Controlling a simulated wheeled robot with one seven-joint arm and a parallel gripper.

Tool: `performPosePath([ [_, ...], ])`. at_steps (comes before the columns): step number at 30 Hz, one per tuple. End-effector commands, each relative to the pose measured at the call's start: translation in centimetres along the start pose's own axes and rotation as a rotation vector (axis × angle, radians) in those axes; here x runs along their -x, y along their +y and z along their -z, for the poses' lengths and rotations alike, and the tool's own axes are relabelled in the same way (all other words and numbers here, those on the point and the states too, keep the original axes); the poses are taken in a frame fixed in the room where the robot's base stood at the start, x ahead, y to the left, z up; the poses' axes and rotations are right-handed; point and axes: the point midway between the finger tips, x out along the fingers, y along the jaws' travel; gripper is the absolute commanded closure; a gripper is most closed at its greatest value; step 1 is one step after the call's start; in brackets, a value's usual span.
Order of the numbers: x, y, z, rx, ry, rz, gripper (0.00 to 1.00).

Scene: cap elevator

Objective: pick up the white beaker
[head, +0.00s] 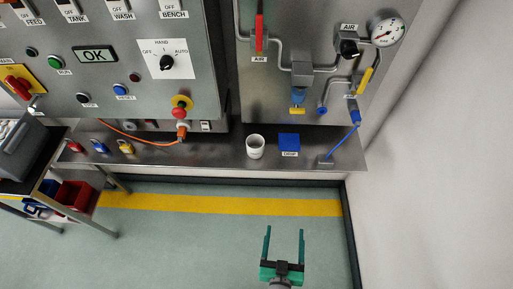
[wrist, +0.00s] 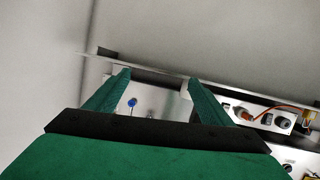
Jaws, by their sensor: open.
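The white beaker (head: 255,147) stands upright on the steel shelf (head: 220,157) in the head view, a little left of the blue square pad (head: 289,141). My gripper (head: 285,232) is open and empty. In the head view it appears below the shelf and to the right of the beaker, in front of the floor, with its green fingers pointing up the picture. In the wrist view the two green fingers (wrist: 158,85) are spread apart with nothing between them.
A blue nozzle on a hose (head: 343,143) stands at the shelf's right end. The control panel (head: 120,60) rises behind. A cart with a red bin (head: 73,196) stands at left. The floor in front is clear.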

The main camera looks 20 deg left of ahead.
Motion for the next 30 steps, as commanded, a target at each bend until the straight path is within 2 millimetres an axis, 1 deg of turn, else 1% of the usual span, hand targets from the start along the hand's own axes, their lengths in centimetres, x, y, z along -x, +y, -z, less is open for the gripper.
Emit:
performPosePath([
  [1, -2.4, -0.3, 0.2, 0.006, 0.012, 0.028, 0.25],
  [2, -3.6, -0.5, 0.3, 0.009, 0.016, 0.045, 0.25],
  [3, -5.2, -0.9, 0.6, 0.013, 0.024, 0.068, 0.25],
  [5, -7.6, -1.5, 1.1, 0.018, 0.038, 0.106, 0.25],
  [6, -9.2, -2.0, 1.6, 0.021, 0.051, 0.131, 0.25],
  [8, -11.5, -2.9, 2.5, 0.025, 0.073, 0.171, 0.25],
  [9, -13.0, -3.6, 3.3, 0.026, 0.091, 0.200, 0.25],
  [12, -16.3, -5.3, 5.5, 0.028, 0.141, 0.267, 0.25],
  [15, -18.8, -7.0, 7.7, 0.025, 0.193, 0.325, 0.25],
  [18, -20.6, -8.6, 9.7, 0.019, 0.241, 0.372, 0.25],
  [21, -21.8, -9.8, 11.1, 0.012, 0.278, 0.406, 0.25],
  [26, -22.9, -10.9, 12.4, 0.007, 0.308, 0.429, 0.25],
  [30, -24.6, -11.7, 13.1, 0.007, 0.311, 0.431, 0.25],
])
